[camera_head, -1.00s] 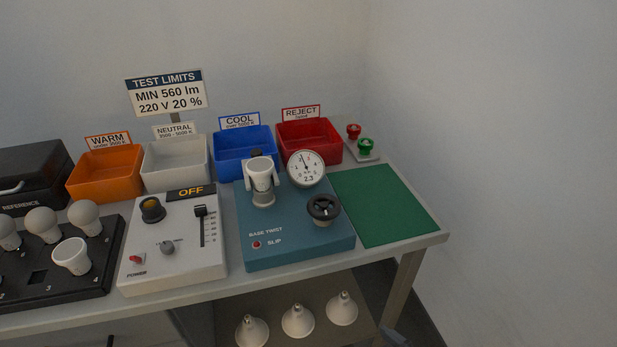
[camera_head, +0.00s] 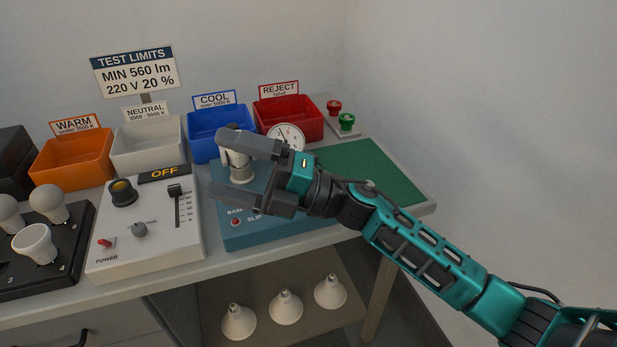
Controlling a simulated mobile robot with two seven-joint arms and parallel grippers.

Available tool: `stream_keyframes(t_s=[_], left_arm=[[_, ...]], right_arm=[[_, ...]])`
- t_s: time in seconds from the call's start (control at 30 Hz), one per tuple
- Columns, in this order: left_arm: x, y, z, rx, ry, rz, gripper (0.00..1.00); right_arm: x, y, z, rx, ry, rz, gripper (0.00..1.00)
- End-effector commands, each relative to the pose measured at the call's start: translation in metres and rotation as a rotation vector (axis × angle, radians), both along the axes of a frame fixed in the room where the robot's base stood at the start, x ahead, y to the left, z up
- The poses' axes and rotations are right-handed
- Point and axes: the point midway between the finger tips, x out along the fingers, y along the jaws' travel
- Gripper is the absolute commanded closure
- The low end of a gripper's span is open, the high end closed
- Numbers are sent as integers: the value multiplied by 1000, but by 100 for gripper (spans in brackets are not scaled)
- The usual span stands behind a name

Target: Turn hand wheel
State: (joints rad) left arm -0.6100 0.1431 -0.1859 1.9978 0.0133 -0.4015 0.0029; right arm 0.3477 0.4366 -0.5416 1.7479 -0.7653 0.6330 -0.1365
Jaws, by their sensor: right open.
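The blue-teal base twist tester (camera_head: 262,238) stands on the bench. Its black hand wheel is hidden behind my right gripper and wrist. My right gripper (camera_head: 228,166) comes in from the right and reaches across the tester. Its jaws are open and point left, one finger above and one below the white holder (camera_head: 240,167) in the picture. I cannot tell whether they touch it. The round dial gauge (camera_head: 285,135) shows partly above the gripper. My left gripper is not in view.
A white control box (camera_head: 150,245) with an OFF display stands left of the tester. A black tray (camera_head: 68,262) with bulbs is farther left. Orange, white, blue and red bins (camera_head: 318,125) line the back. A green mat (camera_head: 375,168) at right is bare. Reflector bulbs (camera_head: 286,308) sit on the shelf below.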

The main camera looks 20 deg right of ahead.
Motion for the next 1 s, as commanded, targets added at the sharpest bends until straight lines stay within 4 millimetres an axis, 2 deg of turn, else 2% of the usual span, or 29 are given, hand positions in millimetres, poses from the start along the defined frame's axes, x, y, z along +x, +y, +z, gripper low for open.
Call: stream_keyframes(t_s=[0.1,0.23,0.37,0.43,0.6,0.73,0.87,1.0], left_arm=[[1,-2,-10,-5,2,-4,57],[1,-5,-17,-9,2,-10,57],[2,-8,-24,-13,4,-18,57],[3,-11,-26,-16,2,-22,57],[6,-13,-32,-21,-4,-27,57],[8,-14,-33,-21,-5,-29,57],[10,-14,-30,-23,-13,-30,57],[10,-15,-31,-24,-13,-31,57]], right_arm=[[-5,10,4,-231,-269,136,0],[-4,4,-3,-508,-510,268,0],[9,-23,-13,-813,-697,376,0],[19,-46,-15,-988,-772,423,0],[46,-114,-5,-1380,-849,495,0],[56,-156,10,-1584,-841,515,0],[60,-178,20,-1680,-824,524,0],[62,-180,13,-1700,-817,528,0]])
